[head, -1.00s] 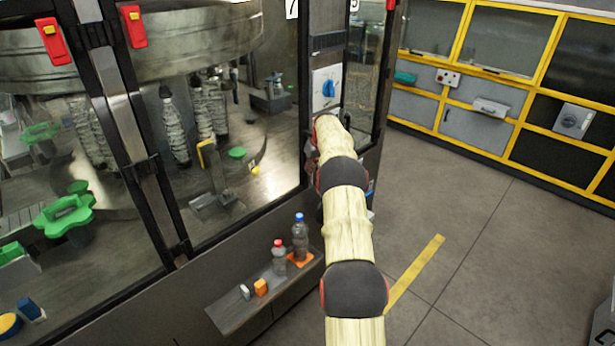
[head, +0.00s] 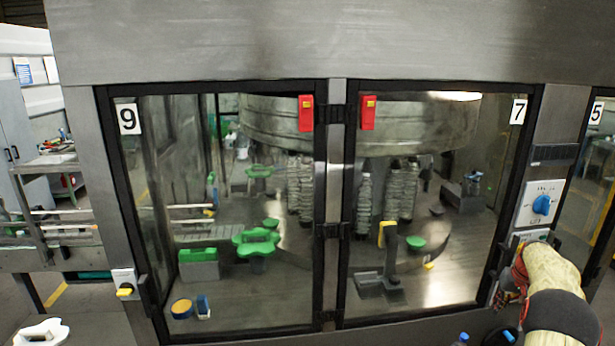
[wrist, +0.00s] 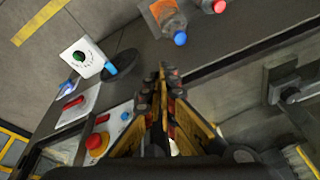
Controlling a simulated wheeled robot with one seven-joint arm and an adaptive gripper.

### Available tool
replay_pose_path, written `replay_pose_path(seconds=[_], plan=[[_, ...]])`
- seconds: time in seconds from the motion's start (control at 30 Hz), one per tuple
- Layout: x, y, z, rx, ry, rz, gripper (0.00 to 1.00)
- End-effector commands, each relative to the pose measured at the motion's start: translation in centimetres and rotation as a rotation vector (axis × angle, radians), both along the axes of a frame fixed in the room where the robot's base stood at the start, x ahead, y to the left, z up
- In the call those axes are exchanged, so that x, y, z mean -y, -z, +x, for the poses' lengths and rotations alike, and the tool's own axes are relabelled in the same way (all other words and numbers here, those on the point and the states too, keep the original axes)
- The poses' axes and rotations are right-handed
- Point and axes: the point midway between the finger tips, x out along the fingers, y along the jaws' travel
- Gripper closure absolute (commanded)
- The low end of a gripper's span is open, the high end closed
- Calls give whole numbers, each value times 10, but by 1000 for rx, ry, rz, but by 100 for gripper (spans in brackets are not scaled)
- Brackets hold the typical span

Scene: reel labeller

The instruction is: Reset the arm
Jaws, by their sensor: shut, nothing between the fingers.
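My arm (head: 552,285) reaches in from the lower right of the head view, in front of the machine's right post. My gripper (wrist: 168,80) shows in the middle of the wrist view, with its dark fingers together and nothing between them. In the head view the gripper is mostly hidden by the arm's own links. In the wrist view the fingers point toward a dark shelf (wrist: 215,55), apart from the bottles. A control panel with a red button (wrist: 96,144) and a blue button (wrist: 125,116) lies just left of the gripper.
Machine doors 9 (head: 129,118) and 7 (head: 518,111) stand closed, with red latches (head: 306,113) between them. A blue knob (head: 541,204) is right of door 7. In the wrist view, a blue-capped bottle (wrist: 172,22) and a red cap (wrist: 219,6) are near the shelf.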

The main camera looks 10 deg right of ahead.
Motion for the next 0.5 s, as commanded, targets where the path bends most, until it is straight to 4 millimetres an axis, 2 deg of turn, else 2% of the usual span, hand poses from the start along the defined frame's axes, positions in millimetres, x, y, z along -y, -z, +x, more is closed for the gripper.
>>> replay_pose_path(seconds=[0.03, 0.17, 0.27, 0.37, 0.5], plan=[[-9, 1, -11, -18, 24, 16, 100], [-45, 2, -30, -59, 66, 49, 100], [-82, -6, -41, -86, 81, 63, 100], [-125, -20, -52, -106, 85, 68, 100], [-192, -41, -71, -126, 74, 65, 100]])
